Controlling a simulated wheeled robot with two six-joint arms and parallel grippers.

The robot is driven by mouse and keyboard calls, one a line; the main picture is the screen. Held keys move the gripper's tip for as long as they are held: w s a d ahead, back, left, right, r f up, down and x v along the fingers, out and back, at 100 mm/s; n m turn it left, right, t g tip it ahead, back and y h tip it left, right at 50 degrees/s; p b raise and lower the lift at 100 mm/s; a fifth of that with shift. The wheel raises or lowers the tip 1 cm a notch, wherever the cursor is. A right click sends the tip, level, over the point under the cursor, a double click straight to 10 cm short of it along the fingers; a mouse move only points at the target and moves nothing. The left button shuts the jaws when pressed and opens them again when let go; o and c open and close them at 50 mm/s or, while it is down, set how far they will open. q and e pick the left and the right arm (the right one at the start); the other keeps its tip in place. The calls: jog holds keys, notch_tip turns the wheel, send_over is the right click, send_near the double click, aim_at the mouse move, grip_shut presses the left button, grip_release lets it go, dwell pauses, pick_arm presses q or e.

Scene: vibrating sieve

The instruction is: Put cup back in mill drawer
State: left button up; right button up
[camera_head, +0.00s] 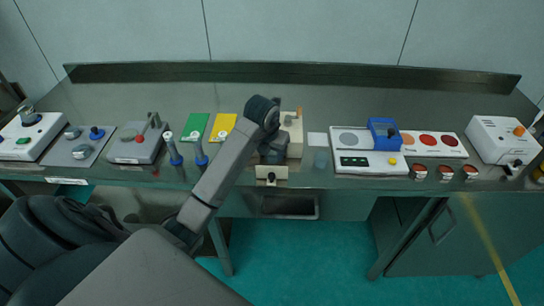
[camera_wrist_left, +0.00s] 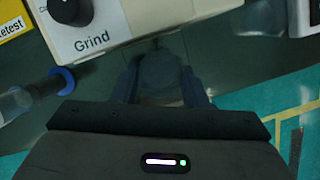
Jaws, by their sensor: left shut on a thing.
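The cream mill (camera_head: 293,140) stands near the front edge of the bench. Its front, with a black knob and the word Grind, shows at the top of the left wrist view (camera_wrist_left: 140,22). My left gripper (camera_wrist_left: 160,70) is shut on the cup (camera_wrist_left: 162,88), a dim grey, see-through thing between its two fingers. It is just in front of the mill's lower front edge. In the head view my left wrist (camera_head: 272,148) covers part of the mill and hides the fingers and cup. I cannot make out the mill drawer clearly. My right gripper is not in view.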

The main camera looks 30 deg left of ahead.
pick_arm(q)
notch_tip(320, 180, down, 3)
jog(key=shift+r+p, duration=0.15)
jog(key=shift+p, duration=0.15)
jog(key=o, duration=1)
jog(key=shift+c, duration=0.2)
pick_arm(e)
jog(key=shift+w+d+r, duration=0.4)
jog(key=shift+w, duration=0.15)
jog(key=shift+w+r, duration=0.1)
pick_arm(q)
jog(key=p+v, duration=0.3)
jog(key=v, duration=0.9)
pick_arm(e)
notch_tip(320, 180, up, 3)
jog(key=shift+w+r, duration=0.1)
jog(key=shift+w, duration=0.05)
